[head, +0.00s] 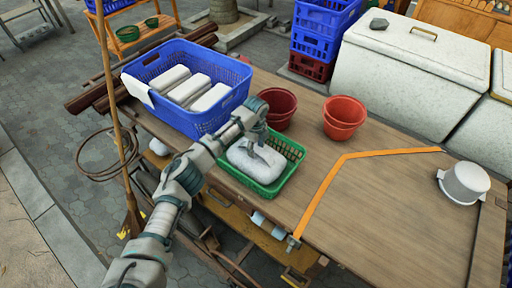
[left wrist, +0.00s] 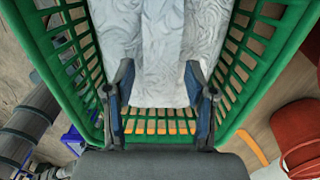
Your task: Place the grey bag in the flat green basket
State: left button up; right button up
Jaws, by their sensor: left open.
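The grey bag (head: 256,161) lies inside the flat green basket (head: 289,150) on the wooden table. My left gripper (head: 257,142) is over the basket, right at the bag. In the left wrist view the left gripper (left wrist: 160,100) has its two fingers spread apart, one at each side of the pale bag (left wrist: 155,45). The green basket's (left wrist: 30,45) slotted walls stand around both. I cannot tell whether the fingers touch the bag. My right gripper is not in view.
A blue crate (head: 218,117) with several white packages stands left of the basket. Red pots (head: 344,117) stand behind and to the right. A white lidded pot (head: 464,183) is at the far right. An orange strip (head: 324,187) crosses the table; its middle is clear.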

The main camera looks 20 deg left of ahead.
pick_arm(q)
jog(key=shift+r, duration=0.3)
notch_tip(320, 180, up, 12)
jog(key=p, duration=0.1)
jog(key=shift+f+p, duration=0.25)
jog(key=shift+p, duration=0.05)
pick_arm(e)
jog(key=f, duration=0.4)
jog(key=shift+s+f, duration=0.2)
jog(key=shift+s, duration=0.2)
